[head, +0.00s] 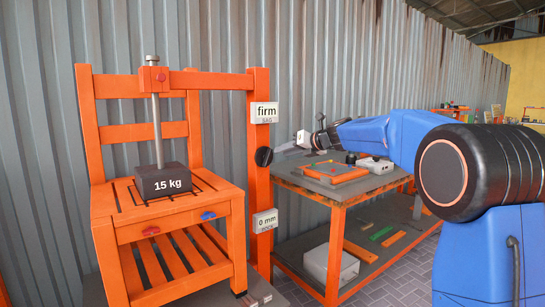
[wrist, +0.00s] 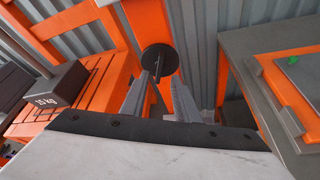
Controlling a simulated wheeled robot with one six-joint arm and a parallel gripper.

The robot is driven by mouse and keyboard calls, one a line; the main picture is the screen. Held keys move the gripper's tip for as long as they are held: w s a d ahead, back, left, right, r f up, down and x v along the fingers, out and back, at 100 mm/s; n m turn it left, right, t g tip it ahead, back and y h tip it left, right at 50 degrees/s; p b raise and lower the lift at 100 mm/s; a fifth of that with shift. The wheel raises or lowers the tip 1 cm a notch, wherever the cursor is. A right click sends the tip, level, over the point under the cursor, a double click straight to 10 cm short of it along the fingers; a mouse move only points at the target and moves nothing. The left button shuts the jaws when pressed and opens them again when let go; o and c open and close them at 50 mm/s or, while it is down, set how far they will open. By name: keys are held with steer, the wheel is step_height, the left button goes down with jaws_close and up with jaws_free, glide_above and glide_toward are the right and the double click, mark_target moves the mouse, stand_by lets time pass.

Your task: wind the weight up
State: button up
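The dark weight (head: 162,182) marked "15 kg" sits on the slatted seat of an orange chair (head: 110,136), under a grey rod that rises to an orange beam. The weight also shows in the wrist view (wrist: 57,92). A black round crank disc (head: 263,157) is on the side of the orange post, and it shows ahead of my gripper in the wrist view (wrist: 160,59). My gripper (wrist: 164,77) is open, its two grey fingers apart on either side of a thin handle below the disc. Whether they touch it I cannot tell.
A sign reading "firm" (head: 264,112) and one reading "0 mm" (head: 265,221) are on the post. A workbench (head: 340,193) with an orange tray (head: 335,173) and a white box (head: 375,166) stands close on the right. Corrugated wall is behind.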

mark_target(270, 155)
steer(key=x, duration=0.7)
steer(key=shift+w+a+f, duration=0.1)
steer(key=shift+w+a, duration=0.05)
steer(key=shift+a, duration=0.05)
jaws_close()
